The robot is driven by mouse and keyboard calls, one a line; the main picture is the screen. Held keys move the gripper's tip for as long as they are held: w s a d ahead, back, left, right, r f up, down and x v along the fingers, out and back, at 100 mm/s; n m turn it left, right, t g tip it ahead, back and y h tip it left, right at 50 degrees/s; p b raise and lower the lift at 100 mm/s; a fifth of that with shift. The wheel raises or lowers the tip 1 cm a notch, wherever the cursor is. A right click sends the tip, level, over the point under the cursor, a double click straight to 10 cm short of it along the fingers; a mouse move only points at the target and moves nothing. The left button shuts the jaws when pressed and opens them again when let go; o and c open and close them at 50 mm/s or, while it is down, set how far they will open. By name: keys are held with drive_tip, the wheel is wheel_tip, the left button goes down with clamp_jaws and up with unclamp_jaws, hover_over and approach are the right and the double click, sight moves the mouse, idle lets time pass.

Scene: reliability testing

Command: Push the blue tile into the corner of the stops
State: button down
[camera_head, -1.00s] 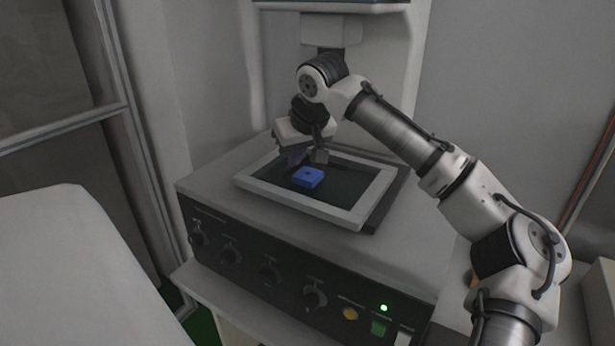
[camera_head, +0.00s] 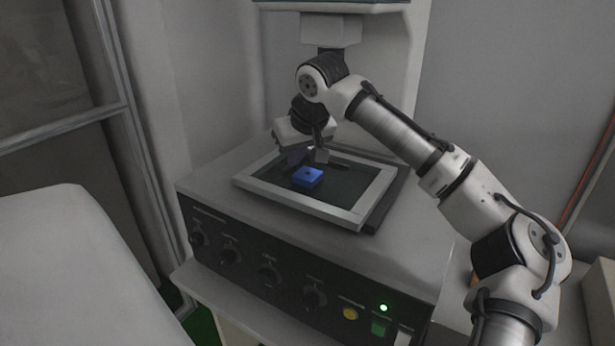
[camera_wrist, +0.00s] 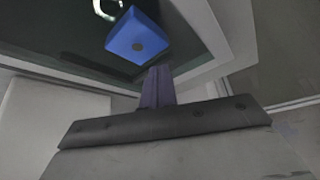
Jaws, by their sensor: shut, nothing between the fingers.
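The blue tile (camera_head: 307,177) lies flat on the dark plate (camera_head: 345,187) inside a pale raised frame (camera_head: 300,205). It has a dark round spot on top. In the wrist view the tile (camera_wrist: 137,36) is just beyond the tips of my gripper (camera_wrist: 156,72), whose purple fingers are together with nothing between them. In the head view my gripper (camera_head: 297,158) is behind the tile, slightly to its left. I cannot tell whether the fingertips touch the tile. I cannot pick out stops separate from the pale frame.
A column with an overhanging head (camera_head: 330,28) rises behind. A pale surface (camera_head: 70,255) stands at the left. The plate's right side is bare.

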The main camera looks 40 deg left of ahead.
sight(327, 185)
drive_tip(key=shift+d, duration=0.1)
drive_tip(key=d, duration=0.2)
drive_tip(key=w+d, duration=0.1)
drive_tip(key=d, duration=0.2)
drive_tip(key=w+d, duration=0.1)
drive_tip(key=d, duration=0.2)
idle(0.3)
drive_tip(key=shift+f, duration=0.25)
drive_tip(key=shift+f+b, duration=0.7)
drive_tip(key=shift+f, duration=0.3)
drive_tip(key=shift+r+p, duration=0.2)
drive_tip(key=shift+p, duration=0.25)
drive_tip(key=shift+a, duration=0.1)
